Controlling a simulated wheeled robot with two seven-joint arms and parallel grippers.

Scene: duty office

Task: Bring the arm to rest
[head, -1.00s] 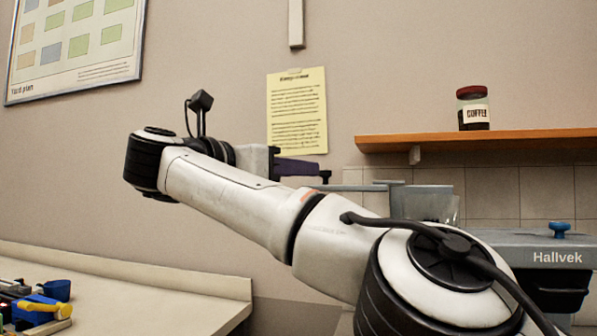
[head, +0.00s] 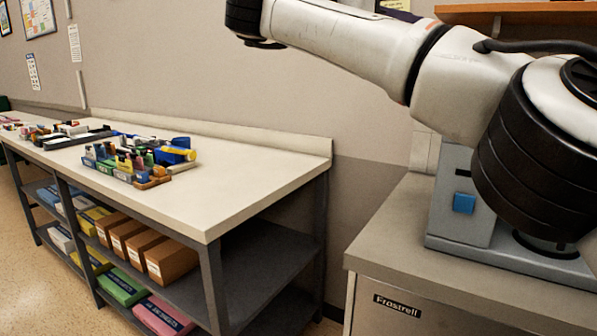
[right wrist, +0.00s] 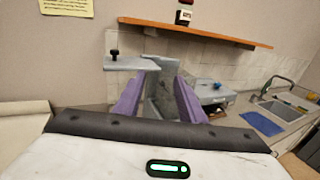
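My right arm crosses the top right of the head view, bent, held above the counter. In the right wrist view my right gripper (right wrist: 158,102) has its two purple fingers spread apart, with no object visibly held between them. Past the fingers is a grey machine (right wrist: 215,93) on the counter; part of it lies directly behind the gap. In the head view a grey appliance base (head: 463,203) with a blue button stands beneath the arm. My left gripper is in neither view.
A long pale workbench (head: 245,185) holds bottles and tools, with boxes on shelves below. A low Frostrell unit (head: 400,310) stands at right. In the right wrist view a wooden shelf (right wrist: 190,32) carries a jar (right wrist: 184,16), and a sink (right wrist: 278,108) lies right.

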